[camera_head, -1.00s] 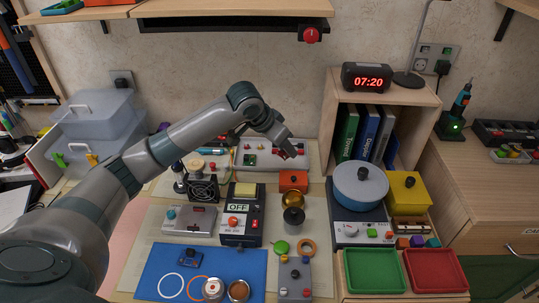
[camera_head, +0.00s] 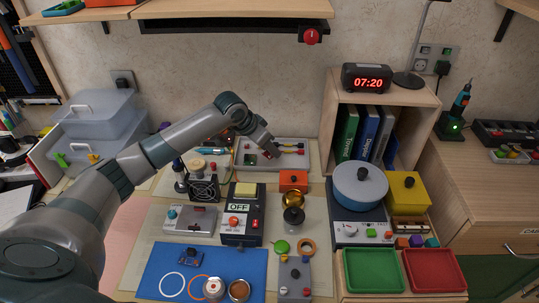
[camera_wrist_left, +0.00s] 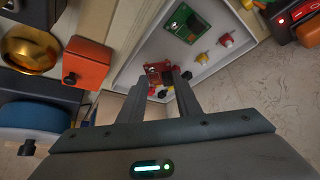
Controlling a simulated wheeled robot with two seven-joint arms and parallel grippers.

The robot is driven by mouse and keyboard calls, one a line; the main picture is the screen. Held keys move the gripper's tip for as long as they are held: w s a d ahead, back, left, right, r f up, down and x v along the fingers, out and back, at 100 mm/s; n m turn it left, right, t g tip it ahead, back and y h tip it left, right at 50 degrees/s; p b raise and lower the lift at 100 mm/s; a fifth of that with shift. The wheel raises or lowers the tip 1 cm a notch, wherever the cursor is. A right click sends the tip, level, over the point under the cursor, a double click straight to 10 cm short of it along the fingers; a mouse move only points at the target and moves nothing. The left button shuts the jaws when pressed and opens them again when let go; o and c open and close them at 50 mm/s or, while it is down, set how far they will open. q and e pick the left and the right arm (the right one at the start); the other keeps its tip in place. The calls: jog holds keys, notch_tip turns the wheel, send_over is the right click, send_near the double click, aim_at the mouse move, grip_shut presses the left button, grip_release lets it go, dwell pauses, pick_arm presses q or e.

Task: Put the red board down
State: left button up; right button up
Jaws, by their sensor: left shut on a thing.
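The red board (camera_wrist_left: 153,68) shows between the fingertips of my left gripper (camera_wrist_left: 162,76) in the left wrist view. The gripper is shut on it, and the fingers hide part of it. In the head view my left gripper (camera_head: 274,151) is over the pale grey tray (camera_head: 292,163) at the back of the bench. The board is mostly hidden there by the gripper. I cannot tell whether the board touches the tray floor. A green board (camera_wrist_left: 188,22) lies in the same tray, to one side. My right gripper is not in view.
Several coloured connectors (camera_head: 297,146) lie in the tray right of the gripper. An orange box (camera_head: 293,181) stands just in front of the tray, and a black fan (camera_head: 203,188) stands front left. The wooden shelf unit (camera_head: 330,128) is to the right.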

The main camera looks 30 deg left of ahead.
aim_at(269, 154)
pick_arm(q)
jog(key=shift+f, duration=1.6)
jog(key=shift+f, duration=0.1)
jog(key=o, duration=1)
jog(key=shift+s+a+r, duration=0.15)
jog(key=shift+s+r, duration=0.1)
jog(key=shift+r, duration=0.35)
jog(key=v, duration=1.1)
